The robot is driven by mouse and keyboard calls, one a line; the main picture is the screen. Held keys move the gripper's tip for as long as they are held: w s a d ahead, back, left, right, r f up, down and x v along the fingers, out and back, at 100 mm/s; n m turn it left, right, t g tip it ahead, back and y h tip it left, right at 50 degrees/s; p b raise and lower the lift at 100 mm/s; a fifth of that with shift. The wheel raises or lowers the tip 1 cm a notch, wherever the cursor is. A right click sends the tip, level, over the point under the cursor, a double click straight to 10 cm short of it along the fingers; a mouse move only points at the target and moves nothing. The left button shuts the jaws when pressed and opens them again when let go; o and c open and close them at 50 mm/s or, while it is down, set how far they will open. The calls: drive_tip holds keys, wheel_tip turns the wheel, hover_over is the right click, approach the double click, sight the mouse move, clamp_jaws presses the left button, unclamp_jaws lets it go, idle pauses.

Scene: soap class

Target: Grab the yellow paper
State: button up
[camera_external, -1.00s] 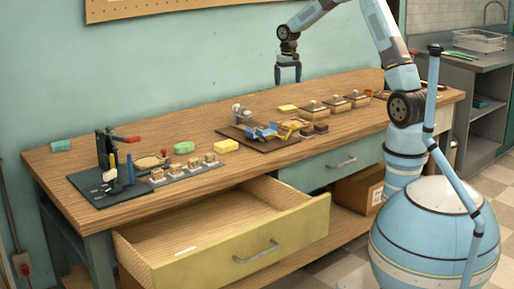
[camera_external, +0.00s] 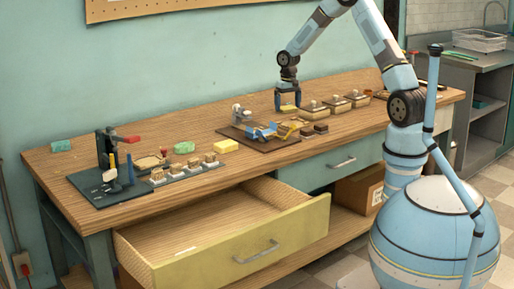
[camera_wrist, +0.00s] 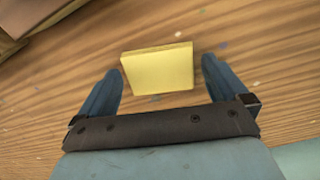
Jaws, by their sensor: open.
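The yellow paper (camera_wrist: 158,70) is a small, thick, flat yellow block lying on the wooden workbench. In the wrist view it sits between the two blue fingers of my gripper (camera_wrist: 160,88), with a gap on each side. The fingers are open and do not touch it. In the external view my gripper (camera_external: 288,103) points down at the bench, and the yellow paper (camera_external: 289,108) shows between and under its fingers, partly hidden. A second yellow block (camera_external: 225,146) lies further left on the bench.
A green block (camera_external: 184,148) lies left. The yellow drawer (camera_external: 240,245) is open below. The bench behind is mostly clear.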

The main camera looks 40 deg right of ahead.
drive_tip(key=shift+f, duration=0.4)
drive_tip(key=shift+c, duration=0.4)
drive_tip(key=c, duration=0.7)
drive_tip(key=shift+r, duration=0.1)
